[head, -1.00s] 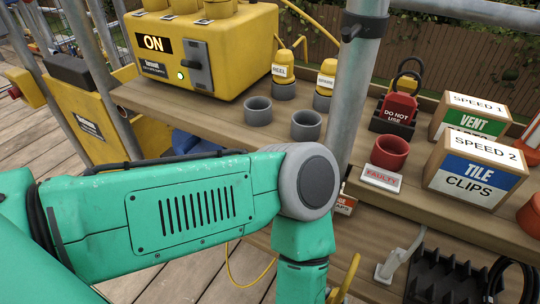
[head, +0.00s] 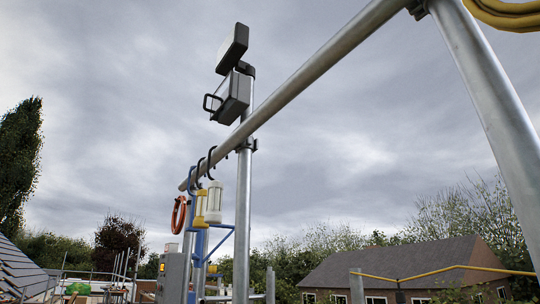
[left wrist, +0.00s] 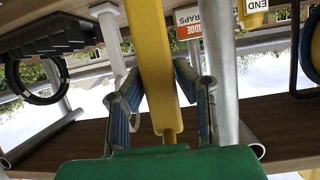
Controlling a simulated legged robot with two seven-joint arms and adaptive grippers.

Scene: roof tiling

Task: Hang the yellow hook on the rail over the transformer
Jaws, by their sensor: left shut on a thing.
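The rail (head: 300,82) is a grey metal tube that slopes down from the upper right to the left in the head view, against the sky. In the left wrist view my left gripper (left wrist: 165,105) has its two fingers on either side of a long yellow piece, the yellow hook (left wrist: 153,65), and is shut on it. The hook's upper end runs out of the frame, so its full shape is hidden. The transformer is not in the head view now. My right gripper is in neither view.
Black hooks (head: 199,170) hang on the rail's left part, with a yellow-and-white lamp (head: 214,200) and an orange ring (head: 178,214) near them. A floodlight (head: 232,98) stands on a post. The rail's middle and right stretch looks bare. A wooden shelf (left wrist: 60,150) lies behind my gripper.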

